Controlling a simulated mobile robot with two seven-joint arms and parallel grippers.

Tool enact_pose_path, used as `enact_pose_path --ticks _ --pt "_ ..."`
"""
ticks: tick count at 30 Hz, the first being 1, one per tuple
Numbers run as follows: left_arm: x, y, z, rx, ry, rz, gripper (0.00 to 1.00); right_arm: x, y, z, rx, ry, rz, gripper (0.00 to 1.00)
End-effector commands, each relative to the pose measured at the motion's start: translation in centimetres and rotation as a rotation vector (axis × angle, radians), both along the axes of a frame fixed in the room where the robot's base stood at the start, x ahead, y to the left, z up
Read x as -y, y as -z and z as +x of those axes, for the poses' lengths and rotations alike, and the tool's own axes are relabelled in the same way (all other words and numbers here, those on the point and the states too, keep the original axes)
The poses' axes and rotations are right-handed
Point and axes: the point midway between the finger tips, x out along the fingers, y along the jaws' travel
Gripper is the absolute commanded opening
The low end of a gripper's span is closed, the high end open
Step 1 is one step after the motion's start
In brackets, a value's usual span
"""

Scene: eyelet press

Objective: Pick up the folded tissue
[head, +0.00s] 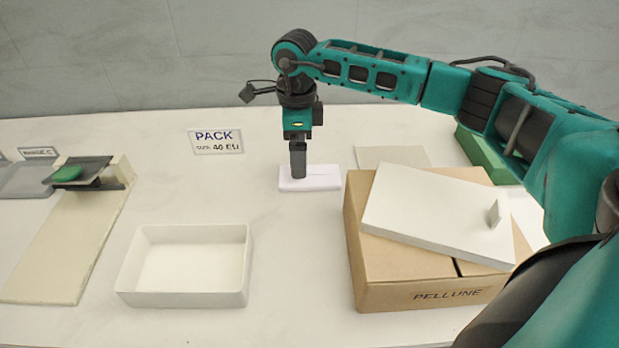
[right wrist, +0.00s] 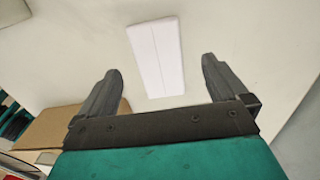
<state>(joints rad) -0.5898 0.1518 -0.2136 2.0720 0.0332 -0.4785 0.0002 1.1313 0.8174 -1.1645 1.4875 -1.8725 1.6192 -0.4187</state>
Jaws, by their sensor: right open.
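The folded tissue (head: 322,181) is a flat white rectangle on the table, left of the cardboard box. In the right wrist view the tissue (right wrist: 157,57) shows a lengthwise fold line and lies beyond the fingertips, between their lines. My right gripper (head: 298,172) points down over the tissue, and its fingers hide part of it. In the right wrist view my right gripper (right wrist: 162,74) is open, with nothing between its fingers. Whether the fingertips touch anything below cannot be told from the head view. My left gripper is not in view.
A cardboard box (head: 400,293) with a white lid (head: 430,213) on top stands to the right. An empty white tray (head: 190,299) is at front left. A press (head: 85,215) with a green part stands far left. A PACK sign (head: 215,141) is behind. Table between tray and box is clear.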

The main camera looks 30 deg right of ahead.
Motion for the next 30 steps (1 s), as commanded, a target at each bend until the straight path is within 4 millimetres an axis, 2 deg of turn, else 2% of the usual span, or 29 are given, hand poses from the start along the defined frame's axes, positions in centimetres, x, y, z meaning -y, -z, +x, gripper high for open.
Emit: enact_pose_path --ticks 5,13,20,30 --pt "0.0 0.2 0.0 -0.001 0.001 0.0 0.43 0.0 1.3 -0.2 -0.002 0.0 0.0 1.0" --pt "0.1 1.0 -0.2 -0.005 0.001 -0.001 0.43 0.0 5.1 -0.5 -0.002 0.0 0.001 1.0" --pt "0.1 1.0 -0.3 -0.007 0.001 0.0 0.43 0.0 5.4 -0.5 0.0 0.0 0.0 1.0" --pt "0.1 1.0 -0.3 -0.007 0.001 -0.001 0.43 0.0 5.3 -0.5 0.001 0.0 0.001 0.69"
